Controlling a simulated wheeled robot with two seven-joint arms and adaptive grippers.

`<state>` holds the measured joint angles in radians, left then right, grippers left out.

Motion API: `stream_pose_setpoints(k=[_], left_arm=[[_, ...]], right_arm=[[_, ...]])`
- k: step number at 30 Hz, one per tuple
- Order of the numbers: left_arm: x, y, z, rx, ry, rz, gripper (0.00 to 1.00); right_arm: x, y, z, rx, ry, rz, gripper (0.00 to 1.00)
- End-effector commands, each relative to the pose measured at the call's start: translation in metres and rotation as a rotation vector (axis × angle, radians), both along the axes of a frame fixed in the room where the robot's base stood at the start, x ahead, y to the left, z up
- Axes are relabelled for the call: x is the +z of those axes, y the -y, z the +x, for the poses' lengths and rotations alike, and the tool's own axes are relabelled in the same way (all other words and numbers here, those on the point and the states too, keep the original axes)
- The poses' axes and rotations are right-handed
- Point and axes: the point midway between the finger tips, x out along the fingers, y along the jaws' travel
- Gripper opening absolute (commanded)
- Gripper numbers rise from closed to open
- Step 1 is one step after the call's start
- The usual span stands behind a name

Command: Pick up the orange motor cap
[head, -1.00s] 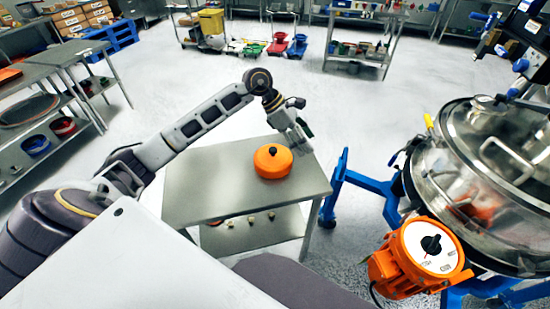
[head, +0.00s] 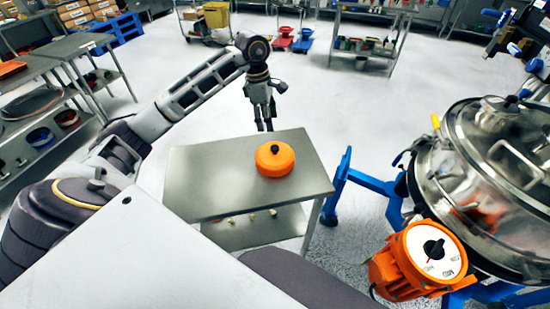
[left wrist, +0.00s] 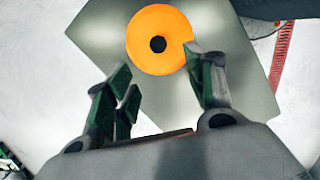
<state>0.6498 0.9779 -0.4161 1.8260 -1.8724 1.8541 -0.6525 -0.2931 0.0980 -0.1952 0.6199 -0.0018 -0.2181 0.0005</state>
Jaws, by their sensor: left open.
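The orange motor cap (head: 275,159) is a round disc with a black knob on top. It sits on the grey metal table (head: 215,180), near its right side. My left gripper (head: 264,126) is at the far edge of the table, pointing down, beyond the cap and apart from it. In the left wrist view the cap (left wrist: 160,40) lies ahead of the open, empty fingers (left wrist: 160,88), with its dark knob in the centre. One finger's tip overlaps the cap's edge in that view. My right gripper is not seen.
The steel sifter (head: 490,185) on a blue frame (head: 365,185) stands to the right, with an orange motor (head: 400,272) at its front. The left part of the tabletop is clear. A shelf below holds several small parts.

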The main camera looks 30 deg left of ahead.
Motion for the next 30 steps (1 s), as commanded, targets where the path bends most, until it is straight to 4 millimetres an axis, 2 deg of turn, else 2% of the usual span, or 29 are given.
stream_pose_setpoints(k=[8,24,30], left_arm=[[-0.017,0.003,0.001,-0.002,-0.003,-0.002,0.54],[-0.078,0.012,0.005,0.000,-0.001,-0.002,0.54],[-0.085,0.013,0.005,-0.001,0.000,-0.002,0.54]], right_arm=[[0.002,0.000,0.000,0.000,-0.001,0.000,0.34],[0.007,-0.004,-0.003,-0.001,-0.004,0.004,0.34],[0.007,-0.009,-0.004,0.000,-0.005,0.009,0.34]])
